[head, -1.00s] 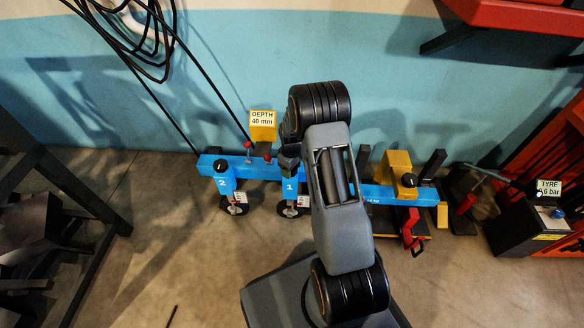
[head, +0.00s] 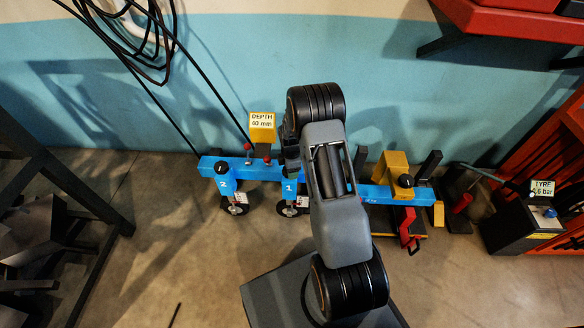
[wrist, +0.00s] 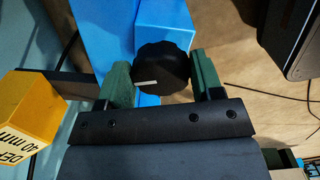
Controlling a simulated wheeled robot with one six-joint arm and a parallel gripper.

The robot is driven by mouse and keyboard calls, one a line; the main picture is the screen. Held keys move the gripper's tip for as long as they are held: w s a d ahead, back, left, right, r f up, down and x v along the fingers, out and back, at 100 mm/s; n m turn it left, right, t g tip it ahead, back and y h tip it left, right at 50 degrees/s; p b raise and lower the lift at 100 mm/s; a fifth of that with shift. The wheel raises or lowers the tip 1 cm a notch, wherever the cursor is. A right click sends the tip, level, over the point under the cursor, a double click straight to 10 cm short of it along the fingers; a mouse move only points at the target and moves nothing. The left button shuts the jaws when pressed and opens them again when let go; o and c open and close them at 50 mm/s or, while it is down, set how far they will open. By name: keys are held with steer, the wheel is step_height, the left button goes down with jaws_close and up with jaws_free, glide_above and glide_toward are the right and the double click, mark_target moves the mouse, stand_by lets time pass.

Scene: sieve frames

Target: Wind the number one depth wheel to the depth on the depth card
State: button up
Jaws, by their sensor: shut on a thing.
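The yellow depth card block (head: 262,128) stands behind the blue beam and reads "DEPTH 40 mm"; it also shows at the left edge of the wrist view (wrist: 20,135). The number one depth wheel (head: 289,210) sits under a blue bracket marked 1 (head: 289,188), with a small white scale (head: 302,201) beside it, too small to read. In the wrist view its black knob (wrist: 163,62) has a white mark facing left. My gripper (wrist: 163,84) is shut on this knob, a green finger on each side. In the head view my arm hides the knob.
The number two depth wheel (head: 236,208) with its own black knob (head: 221,168) is to the left on the blue beam (head: 262,172). Red-topped pins (head: 267,160) stand near the card. A yellow block (head: 394,172) is on the beam's right. A tyre card (head: 542,188) stands far right.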

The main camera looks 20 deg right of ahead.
steer(key=n, duration=0.4)
steer(key=shift+a+n+p, duration=0.15)
steer(key=shift+n+p, duration=0.15)
steer(key=shift+p, duration=0.05)
steer(key=shift+f+n, duration=0.1)
steer(key=shift+n, duration=1.7)
steer(key=shift+a, duration=0.1)
steer(key=o, duration=0.7)
steer(key=shift+o, duration=1.2)
steer(key=shift+w, duration=0.1)
steer(key=shift+r, duration=0.2)
step_height(320, 180, up, 14)
steer(key=p, duration=0.4)
steer(key=shift+f+p, duration=0.2)
steer(key=shift+p, duration=0.15)
